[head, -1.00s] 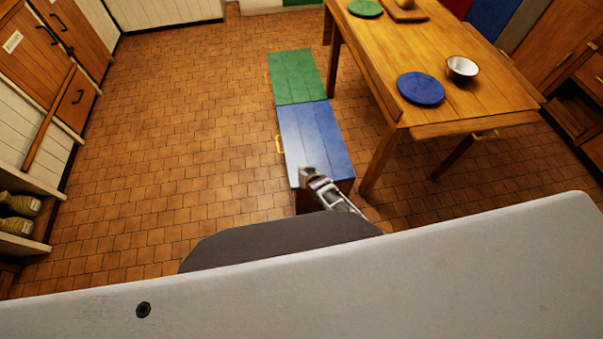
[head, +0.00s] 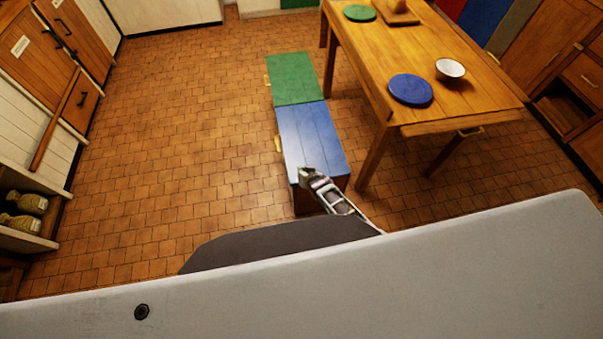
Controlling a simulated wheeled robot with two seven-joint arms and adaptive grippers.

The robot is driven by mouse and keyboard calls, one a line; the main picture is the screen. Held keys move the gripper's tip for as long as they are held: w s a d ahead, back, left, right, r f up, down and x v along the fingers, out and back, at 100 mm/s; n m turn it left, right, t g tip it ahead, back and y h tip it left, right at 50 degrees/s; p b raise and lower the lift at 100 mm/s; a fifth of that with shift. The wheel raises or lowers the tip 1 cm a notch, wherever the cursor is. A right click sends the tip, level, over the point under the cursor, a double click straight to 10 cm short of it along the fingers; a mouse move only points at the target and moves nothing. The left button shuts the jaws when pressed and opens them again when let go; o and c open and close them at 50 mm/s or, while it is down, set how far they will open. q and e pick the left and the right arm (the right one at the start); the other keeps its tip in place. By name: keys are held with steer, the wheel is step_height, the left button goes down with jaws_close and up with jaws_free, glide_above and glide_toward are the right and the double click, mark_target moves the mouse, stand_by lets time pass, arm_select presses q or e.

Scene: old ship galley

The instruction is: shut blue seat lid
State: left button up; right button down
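The blue seat lid (head: 309,138) lies flat on a wooden bench box beside the table, and no gap shows under it from here. A yellow handle (head: 278,144) is on its left edge. One gripper (head: 304,173), on an arm rising from the lower right, is over the lid's near end. It looks like my right one. I cannot tell whether it touches the lid or whether its fingers are open. My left gripper is not in view.
A green seat lid (head: 294,78) adjoins the blue one at its far end. The wooden table (head: 440,112) stands close on the right, with a blue plate (head: 411,89), a white bowl (head: 450,69) and a green plate (head: 360,13). The tiled floor (head: 170,150) on the left is clear.

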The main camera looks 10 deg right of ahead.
steer(key=shift+s+r, duration=0.3)
steer(key=shift+n, duration=0.3)
stand_by(0.5)
steer(key=s+d+f+n+g+h, duration=0.15)
steer(key=s+d+f, duration=0.25)
steer(key=s+f, duration=0.55)
steer(key=s+d+f+n+g, duration=0.2)
steer(key=s+d+f, duration=0.2)
steer(key=s+f, duration=0.55)
steer(key=s+d+f+g, duration=0.1)
steer(key=s+d+f, duration=0.1)
steer(key=s, duration=0.8)
steer(key=s+d+f+g, duration=0.2)
steer(key=s, duration=0.9)
steer(key=s+d+f+g, duration=0.1)
steer(key=s+d+f, duration=0.1)
steer(key=s, duration=0.9)
steer(key=shift+s+d+g+h, duration=0.15)
steer(key=shift+d+g+h, duration=0.2)
steer(key=shift+d, duration=0.05)
